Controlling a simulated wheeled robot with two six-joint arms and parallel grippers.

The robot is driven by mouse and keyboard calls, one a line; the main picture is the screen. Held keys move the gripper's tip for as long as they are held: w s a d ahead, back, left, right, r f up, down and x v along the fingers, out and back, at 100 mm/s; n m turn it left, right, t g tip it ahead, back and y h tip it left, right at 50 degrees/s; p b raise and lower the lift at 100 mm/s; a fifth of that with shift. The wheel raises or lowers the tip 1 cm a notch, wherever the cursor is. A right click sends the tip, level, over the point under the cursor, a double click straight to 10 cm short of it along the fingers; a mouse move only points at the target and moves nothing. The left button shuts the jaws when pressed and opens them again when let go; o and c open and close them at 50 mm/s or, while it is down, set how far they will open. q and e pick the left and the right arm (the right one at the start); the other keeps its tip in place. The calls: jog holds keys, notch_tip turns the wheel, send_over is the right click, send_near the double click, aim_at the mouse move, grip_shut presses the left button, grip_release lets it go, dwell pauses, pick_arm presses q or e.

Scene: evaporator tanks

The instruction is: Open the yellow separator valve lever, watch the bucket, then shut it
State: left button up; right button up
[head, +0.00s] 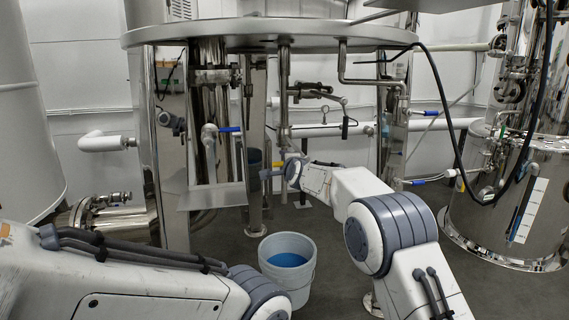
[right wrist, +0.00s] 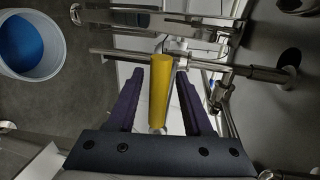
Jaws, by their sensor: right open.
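The yellow valve lever (right wrist: 160,88) stands between the two dark fingers of my right gripper (right wrist: 160,74) in the right wrist view. The fingers are open, with a gap on each side of the lever. In the head view my right gripper (head: 272,172) is at the piping under the round tank platform, with a small bit of the yellow lever (head: 278,164) showing. The white bucket (head: 303,284) stands on the floor below, with blue liquid (head: 287,260) in it. It also shows in the right wrist view (right wrist: 60,62). My left gripper is out of view.
The steel tank platform (head: 250,32) overhangs the piping. Blue-handled valves (head: 229,129) sit nearby. A steel tank (head: 530,190) with a black hose (head: 445,105) stands at the right. Open grey floor lies around the bucket.

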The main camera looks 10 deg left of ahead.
jog(key=b+v, duration=0.4)
jog(key=v, duration=0.6)
jog(key=shift+s+b, duration=0.2)
jog(key=shift+b, duration=0.1)
jog(key=shift+r, duration=0.1)
jog(key=s+a+f+n+g, duration=0.2)
jog(key=s+f+n+g, duration=0.4)
jog(key=s, duration=0.7)
jog(key=s+d+f+n+g+h, duration=0.1)
jog(key=s+d+f+n+g, duration=0.3)
jog(key=s, duration=0.8)
jog(key=s+d+f+n+g+h, duration=0.2)
jog(key=s+d+f+n, duration=0.4)
jog(key=s, duration=0.5)
jog(key=s+d+f+n+g+h, duration=0.1)
jog(key=s+d+f+n+g, duration=0.35)
jog(key=s, duration=0.75)
notch_tip(320, 180, up, 33)
jog(key=t+p, duration=0.1)
jog(key=p, duration=3.4)
jog(key=shift+s+n+t, duration=0.3)
jog(key=shift+n+t, duration=0.05)
